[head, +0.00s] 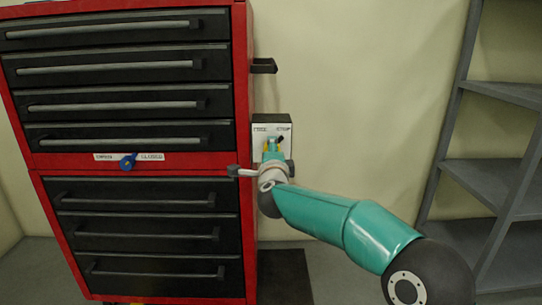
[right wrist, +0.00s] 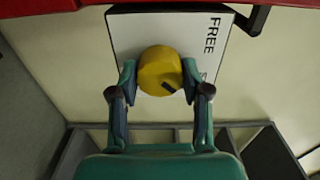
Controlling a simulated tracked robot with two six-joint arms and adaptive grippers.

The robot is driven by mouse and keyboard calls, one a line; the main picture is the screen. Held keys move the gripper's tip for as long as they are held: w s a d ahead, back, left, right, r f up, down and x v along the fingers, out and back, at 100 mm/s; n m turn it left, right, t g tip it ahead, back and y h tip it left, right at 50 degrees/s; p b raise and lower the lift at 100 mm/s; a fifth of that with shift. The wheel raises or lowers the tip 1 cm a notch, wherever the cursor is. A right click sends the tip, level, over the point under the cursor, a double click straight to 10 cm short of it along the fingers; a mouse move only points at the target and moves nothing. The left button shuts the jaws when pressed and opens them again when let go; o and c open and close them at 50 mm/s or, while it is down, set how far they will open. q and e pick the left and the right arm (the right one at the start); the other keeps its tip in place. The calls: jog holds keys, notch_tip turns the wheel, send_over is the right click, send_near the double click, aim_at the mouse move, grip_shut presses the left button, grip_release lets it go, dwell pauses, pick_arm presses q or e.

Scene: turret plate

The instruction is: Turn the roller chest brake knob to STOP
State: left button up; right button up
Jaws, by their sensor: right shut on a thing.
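The red roller chest (head: 243,95) with black drawers stands at the left of the head view. A white brake plate (head: 260,126) is at its right side, with small lettering at its top. In the right wrist view the plate (right wrist: 125,35) shows the word FREE, and a second label is mostly hidden by a finger. The round yellow brake knob (right wrist: 158,66) sits on the plate, its dark mark toward the lower right of that picture. My right gripper (right wrist: 160,76) is shut on the knob, one finger on each side. My left gripper is out of view.
A blue knob (head: 128,162) sits on the chest's front by a label strip ending in CLOSED. A dark bracket (head: 263,66) juts from the chest's side above the plate. Grey shelves (head: 500,92) stand at the right. Bare wall lies between.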

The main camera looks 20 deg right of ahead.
jog(key=shift+a+r, duration=0.2)
jog(key=shift+r, duration=0.05)
dwell(0.3)
jog(key=o, duration=1.1)
jog(key=shift+o, duration=0.2)
jog(key=shift+d+f, duration=0.1)
jog(key=v, duration=1.2)
